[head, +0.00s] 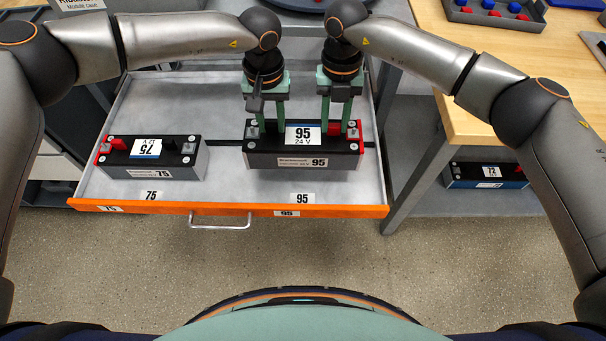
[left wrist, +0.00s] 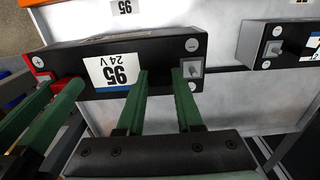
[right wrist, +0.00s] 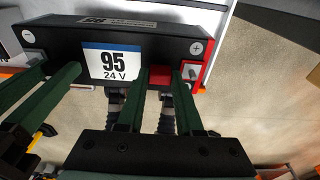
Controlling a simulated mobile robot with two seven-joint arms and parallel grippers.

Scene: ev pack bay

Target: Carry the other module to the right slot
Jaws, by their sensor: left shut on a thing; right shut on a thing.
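The module marked 95, 24 V (head: 262,160), is black on top and grey below, with a red right end. It is over the right part of the open drawer (head: 225,190), behind the 95 floor label (head: 302,198). I cannot tell whether it touches the floor. My left gripper (head: 271,128) is shut on its left part and my right gripper (head: 339,130) on its right part. Both wrist views show its top, left (left wrist: 160,50) and right (right wrist: 150,35). The module marked 75 (head: 150,160) stands in the drawer's left part, its red terminal at the left.
The drawer has an orange front edge and a handle (head: 220,225). At the right is a wooden bench (head: 455,50) with a tray (head: 460,14) of red and blue pieces. A module marked 72 (head: 487,184) sits on the shelf below. The floor in front is clear.

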